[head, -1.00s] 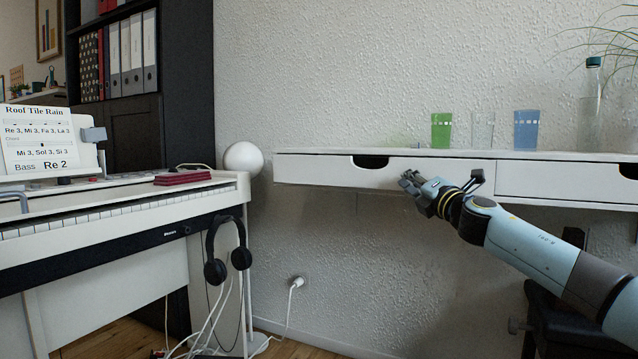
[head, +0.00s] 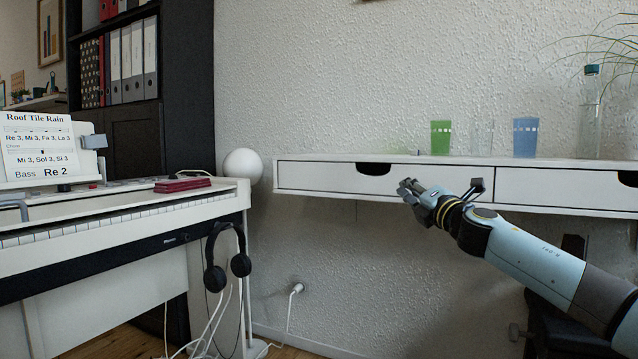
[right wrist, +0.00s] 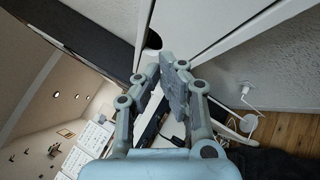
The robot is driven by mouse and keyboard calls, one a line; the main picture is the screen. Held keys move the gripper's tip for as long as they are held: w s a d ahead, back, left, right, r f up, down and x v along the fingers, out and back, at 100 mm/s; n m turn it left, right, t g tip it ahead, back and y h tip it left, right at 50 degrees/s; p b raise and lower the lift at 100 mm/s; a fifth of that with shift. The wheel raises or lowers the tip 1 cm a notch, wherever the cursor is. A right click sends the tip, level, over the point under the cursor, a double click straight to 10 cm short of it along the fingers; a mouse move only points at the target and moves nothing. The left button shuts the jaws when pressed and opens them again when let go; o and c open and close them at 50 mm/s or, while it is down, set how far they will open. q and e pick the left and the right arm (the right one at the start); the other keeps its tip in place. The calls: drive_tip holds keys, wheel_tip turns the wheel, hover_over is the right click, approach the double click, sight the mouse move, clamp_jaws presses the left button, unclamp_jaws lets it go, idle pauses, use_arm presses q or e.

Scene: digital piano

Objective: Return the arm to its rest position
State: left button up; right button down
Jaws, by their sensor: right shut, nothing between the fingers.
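My right gripper (head: 408,189) is shut and empty. It hangs in the air in front of the lower edge of the white wall shelf with drawers (head: 325,176), with its arm coming in from the lower right. The right wrist view also shows my right gripper (right wrist: 160,72), with its fingers pointing up in the picture. My left gripper and arm are in neither view now.
A white digital piano (head: 120,215) stands at the left, with headphones (head: 228,258) hanging at its end. Green (head: 441,138) and blue (head: 525,138) glasses, a clear glass and a bottle (head: 588,115) stand on the shelf.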

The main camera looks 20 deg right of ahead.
drive_tip(key=shift+s+a, duration=0.6)
drive_tip(key=shift+a, duration=0.15)
